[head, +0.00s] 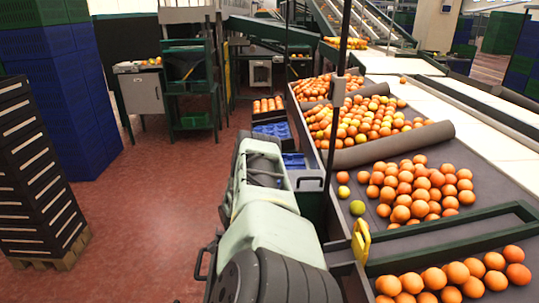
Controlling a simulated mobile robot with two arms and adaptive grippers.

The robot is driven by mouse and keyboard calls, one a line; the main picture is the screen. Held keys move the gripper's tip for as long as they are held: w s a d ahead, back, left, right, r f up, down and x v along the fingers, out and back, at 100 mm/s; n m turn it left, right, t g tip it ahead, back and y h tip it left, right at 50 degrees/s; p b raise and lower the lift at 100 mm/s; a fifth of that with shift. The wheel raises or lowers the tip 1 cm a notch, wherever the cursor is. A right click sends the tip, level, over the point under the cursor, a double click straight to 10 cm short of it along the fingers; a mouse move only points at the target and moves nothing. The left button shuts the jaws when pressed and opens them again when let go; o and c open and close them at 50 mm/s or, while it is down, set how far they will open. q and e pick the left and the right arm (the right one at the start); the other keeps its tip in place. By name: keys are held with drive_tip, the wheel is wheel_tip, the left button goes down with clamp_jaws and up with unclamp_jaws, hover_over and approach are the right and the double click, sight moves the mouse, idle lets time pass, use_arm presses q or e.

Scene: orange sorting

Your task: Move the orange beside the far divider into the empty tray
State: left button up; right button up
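Many oranges lie on the grey sorting table in groups split by dark padded dividers. The near divider (395,145) lies across the table, and a farther divider (362,92) lies behind it. Oranges (350,122) are piled between the two, and more (318,86) lie beyond the far one; I cannot tell which single orange is meant. A blue tray (272,130) at the table's left side looks empty. Another blue tray (293,161) stands nearer, partly hidden by a pale green and black body. Neither of my grippers is in view.
A tray of oranges (268,105) stands behind the blue trays. A near pile (420,190) and a green-framed bay of oranges (455,280) fill the front right. Black crates (38,175) are stacked at left. Red floor (150,215) is open between. A thin dark post rises at the table's left edge.

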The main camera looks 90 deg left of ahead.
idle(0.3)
use_arm(q)
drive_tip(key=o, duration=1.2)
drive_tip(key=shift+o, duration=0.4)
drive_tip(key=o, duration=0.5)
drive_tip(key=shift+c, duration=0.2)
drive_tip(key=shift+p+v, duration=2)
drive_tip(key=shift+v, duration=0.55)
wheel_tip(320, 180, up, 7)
drive_tip(key=p, duration=0.7)
